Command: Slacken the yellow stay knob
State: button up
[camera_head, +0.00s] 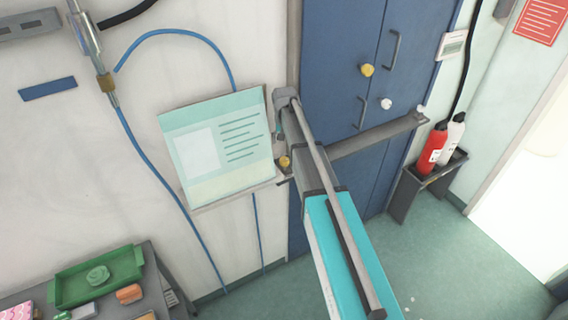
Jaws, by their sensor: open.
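A yellow knob (284,161) sits at the left end of a grey bar (380,135) that crosses the blue double-door cabinet (335,45). A second yellow knob (367,70) is higher up on the cabinet front, with a white knob (386,104) below it. My teal and grey arm reaches up from the bottom right. My gripper (279,140) shows only in part, small, at the arm's far end, just above the lower yellow knob. Its jaws are open. I cannot tell whether they touch the knob; the arm hides part of this area.
A pale green board (217,145) is just left of the arm's end. Blue hoses (160,178) run down the wall. A red bottle (432,148) and a white bottle (452,137) stand in a rack at right. A green tray (97,277) is lower left. Floor at lower right is mostly clear.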

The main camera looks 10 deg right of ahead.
aim_at(284, 158)
jog(key=shift+f+b, duration=4.25)
jog(key=shift+f, duration=0.3)
jog(key=c, duration=1.1)
jog(key=shift+c, duration=0.2)
jog(key=shift+n, duration=0.5)
jog(key=n, duration=0.3)
jog(key=shift+a+n, duration=0.1)
jog(key=shift+n, duration=1.7)
